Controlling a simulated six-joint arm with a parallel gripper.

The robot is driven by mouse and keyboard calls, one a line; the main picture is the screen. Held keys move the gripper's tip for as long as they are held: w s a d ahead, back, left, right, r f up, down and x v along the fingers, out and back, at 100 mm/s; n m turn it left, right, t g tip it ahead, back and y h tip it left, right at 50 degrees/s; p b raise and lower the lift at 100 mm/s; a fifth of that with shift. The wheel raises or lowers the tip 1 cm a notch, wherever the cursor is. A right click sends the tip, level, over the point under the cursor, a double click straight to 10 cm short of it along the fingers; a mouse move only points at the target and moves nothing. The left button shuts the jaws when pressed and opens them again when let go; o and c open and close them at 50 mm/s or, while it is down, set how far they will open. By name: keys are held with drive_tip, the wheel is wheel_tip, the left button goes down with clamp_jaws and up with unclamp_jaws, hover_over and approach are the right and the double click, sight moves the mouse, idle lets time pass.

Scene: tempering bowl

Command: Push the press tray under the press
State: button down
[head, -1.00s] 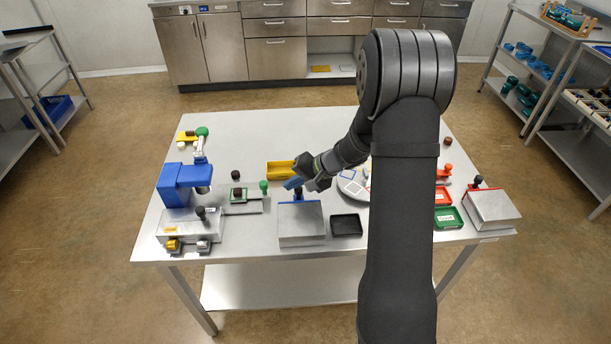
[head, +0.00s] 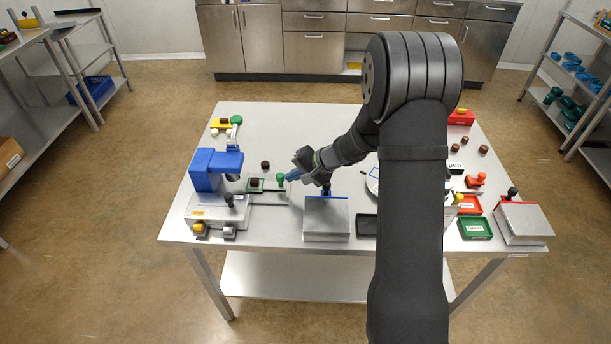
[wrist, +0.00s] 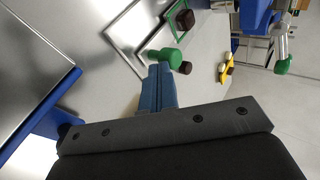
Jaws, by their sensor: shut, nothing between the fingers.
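The press tray (head: 256,190) is a small green-edged tray with a brown piece in it and a green knob (head: 281,178) on its right side. It sits on a metal rail to the right of the blue press (head: 205,172), short of the space under the press head. My gripper (head: 292,177) is shut and empty, with its blue fingertips at the right side of the knob. In the wrist view, the fingertips (wrist: 158,72) meet or nearly meet the green knob (wrist: 164,58); a tiny gap cannot be ruled out. The tray's green edge (wrist: 176,32) shows beyond.
A steel box with blue trim (head: 326,220) stands just right of the rail, below my gripper. A loose brown piece (head: 265,165) lies behind the tray. The press lever has a green knob (head: 236,120). A yellow holder (head: 221,123) stands behind the press.

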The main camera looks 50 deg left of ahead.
sight(274, 188)
drive_tip(key=s+a, duration=0.4)
drive_tip(key=s, duration=0.1)
drive_tip(key=shift+a, duration=0.4)
drive_tip(key=shift+w+d, duration=0.3)
drive_tip(key=shift+d, duration=0.1)
drive_tip(key=w+d, duration=0.2)
drive_tip(key=d, duration=0.1)
drive_tip(key=v, duration=1)
